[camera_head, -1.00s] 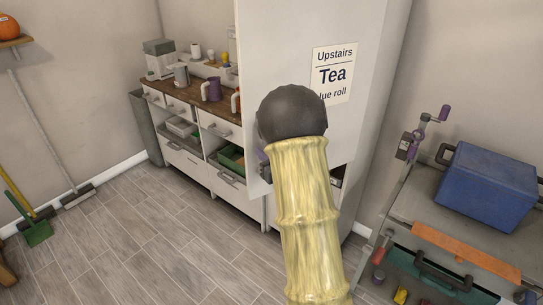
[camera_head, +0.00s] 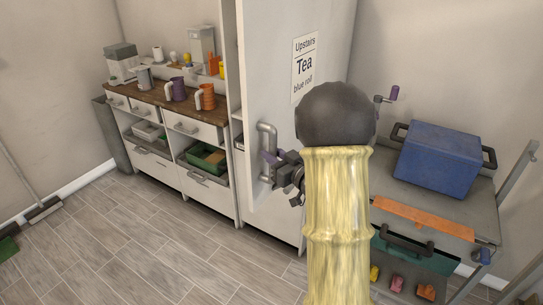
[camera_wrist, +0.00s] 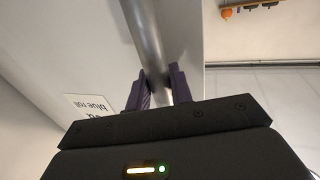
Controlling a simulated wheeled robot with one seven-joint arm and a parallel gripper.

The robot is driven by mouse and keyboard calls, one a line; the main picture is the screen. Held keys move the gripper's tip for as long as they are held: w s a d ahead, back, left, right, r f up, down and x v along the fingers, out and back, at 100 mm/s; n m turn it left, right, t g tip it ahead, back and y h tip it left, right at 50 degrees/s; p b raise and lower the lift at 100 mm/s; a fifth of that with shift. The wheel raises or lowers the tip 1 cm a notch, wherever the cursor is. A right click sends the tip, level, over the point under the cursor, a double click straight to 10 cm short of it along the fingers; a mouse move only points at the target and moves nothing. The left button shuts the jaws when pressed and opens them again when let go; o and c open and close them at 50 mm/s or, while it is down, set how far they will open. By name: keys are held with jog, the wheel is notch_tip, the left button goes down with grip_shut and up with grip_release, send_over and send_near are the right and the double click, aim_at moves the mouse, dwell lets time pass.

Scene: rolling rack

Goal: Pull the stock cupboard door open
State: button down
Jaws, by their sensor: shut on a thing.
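The stock cupboard door (camera_head: 275,75) is the tall white panel with a "Tea" sign (camera_head: 304,66). Its left edge appears to stand off the cupboard, with a narrow strip of shelf and contents showing there. A grey metal bar handle (camera_head: 263,133) runs upright near that edge. My gripper (camera_head: 271,166) is at the lower part of this handle. In the wrist view, the dark fingers of my gripper (camera_wrist: 160,88) are on either side of the handle bar (camera_wrist: 146,35), shut on it. My arm hides part of the door's right side.
A counter with drawers (camera_head: 170,100) stands left of the cupboard, with jugs and a green crate (camera_head: 205,157). A trolley at right carries a blue box (camera_head: 440,160) close to my arm. The floor (camera_head: 170,240) at front left is clear.

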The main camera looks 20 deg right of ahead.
jog(key=shift+s+d, duration=0.1)
jog(key=shift+d, duration=0.2)
jog(key=shift+r, duration=0.1)
jog(key=c, duration=1.3)
grip_release()
jog(key=shift+a, duration=0.1)
jog(key=shift+s, duration=0.1)
jog(key=b+v, duration=0.3)
jog(key=v, duration=1.4)
jog(key=shift+b, duration=0.3)
